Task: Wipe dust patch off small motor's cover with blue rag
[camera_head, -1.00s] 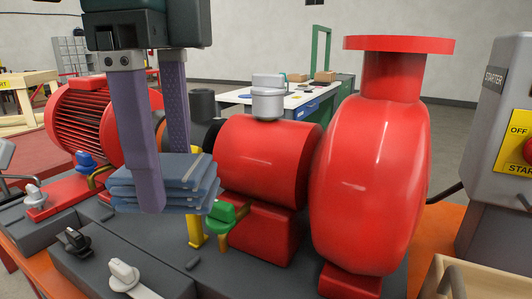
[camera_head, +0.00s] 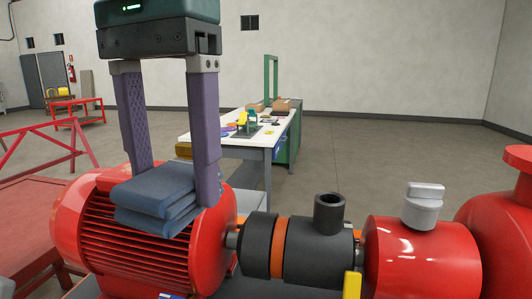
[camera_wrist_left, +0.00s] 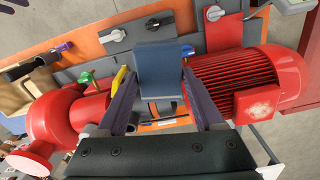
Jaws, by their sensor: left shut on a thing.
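A folded blue-grey rag (camera_head: 158,190) is held between the two purple fingers of my left gripper (camera_head: 176,192), which is shut on it. The rag also shows in the left wrist view (camera_wrist_left: 160,68). In the head view it appears in front of the red finned motor (camera_head: 125,245); I cannot tell whether they touch. In the wrist view the motor (camera_wrist_left: 228,72) lies right of the rag. Its red box-shaped cover (camera_wrist_left: 242,114) carries a pale dust patch (camera_wrist_left: 259,105), apart from the rag. In the head view the patch is not visible. My right gripper is not in view.
Right of the motor are a dark coupling (camera_head: 318,245) and a red pump body (camera_head: 425,260) with a grey cap. A white-topped workbench (camera_head: 225,140) stands behind. A red frame table (camera_head: 35,215) is at left. Open floor lies at the back right.

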